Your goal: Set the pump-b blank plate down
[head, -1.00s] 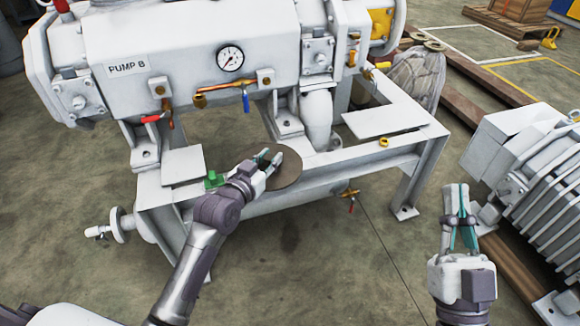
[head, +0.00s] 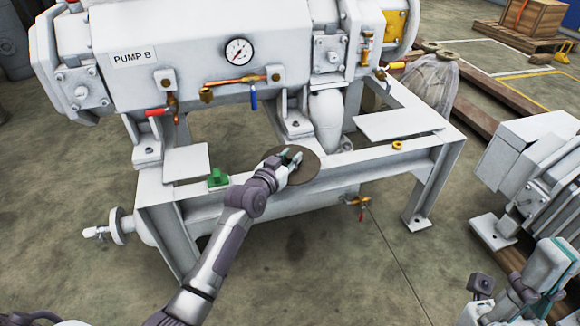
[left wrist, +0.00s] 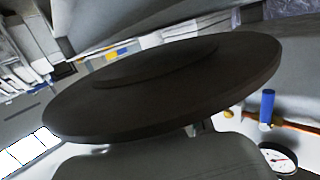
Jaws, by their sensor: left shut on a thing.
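The blank plate (head: 308,177) is a dark grey-brown round disc. It appears at the front rail of the pump frame in the head view. My left gripper (head: 290,157) is shut on it, with the fingers over its upper left part. In the left wrist view the plate (left wrist: 160,88) fills the middle, with a raised smaller disc on one face. I cannot tell whether the plate touches the rail. My right gripper (head: 540,288) is at the lower right, partly cut off by the frame edge, and its opening is unclear.
The pump (head: 190,45) labelled PUMP 8 or B stands on a white frame. A green block (head: 217,178) sits on the rail left of the plate, and a yellow ring (head: 397,145) lies to the right. Flat pads (head: 398,124) lie on the frame. A finned grey unit (head: 535,165) stands at right.

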